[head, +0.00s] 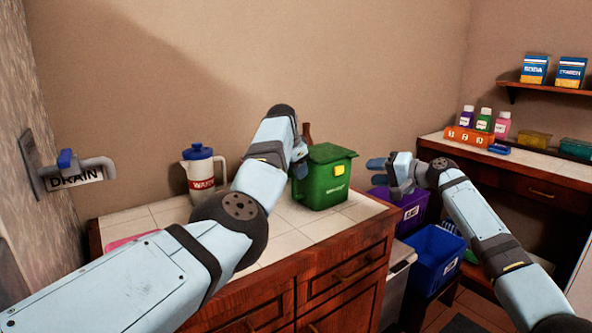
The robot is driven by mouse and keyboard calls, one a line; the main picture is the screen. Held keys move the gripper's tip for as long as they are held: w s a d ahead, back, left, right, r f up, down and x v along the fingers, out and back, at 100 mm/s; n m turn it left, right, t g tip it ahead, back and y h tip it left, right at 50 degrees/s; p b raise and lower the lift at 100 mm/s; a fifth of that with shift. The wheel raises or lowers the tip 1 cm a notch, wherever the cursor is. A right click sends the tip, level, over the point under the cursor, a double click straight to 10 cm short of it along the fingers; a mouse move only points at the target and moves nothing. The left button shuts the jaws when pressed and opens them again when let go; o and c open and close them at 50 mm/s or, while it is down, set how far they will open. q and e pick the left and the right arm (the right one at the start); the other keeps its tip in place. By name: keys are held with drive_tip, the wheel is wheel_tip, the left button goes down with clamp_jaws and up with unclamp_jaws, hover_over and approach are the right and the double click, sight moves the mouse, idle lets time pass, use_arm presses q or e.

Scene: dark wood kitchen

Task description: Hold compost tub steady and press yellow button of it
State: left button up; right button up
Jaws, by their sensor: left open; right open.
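The green compost tub (322,187) stands upright on the tiled counter, with its lid down. Its yellow button (340,170) is on the front face, near the upper right, and is unobstructed. My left gripper (300,168) is open at the tub's left side, close to it. My forearm hides part of this gripper, and I cannot tell whether it touches the tub. My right gripper (378,171) is open and empty to the right of the tub, apart from it, with its fingers pointing left toward the button side.
A white jug with a blue lid (203,171) stands left on the counter. A brown bottle (307,133) is behind the tub. Purple (411,209) and blue bins (433,258) sit right of the counter. A drain handle (85,170) is on the left wall.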

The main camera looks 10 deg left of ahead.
use_arm(q)
drive_tip(key=shift+w+f, duration=0.15)
drive_tip(key=shift+f, duration=0.2)
drive_tip(key=shift+c, duration=0.3)
clamp_jaws()
use_arm(e)
clamp_jaws()
idle(1.2)
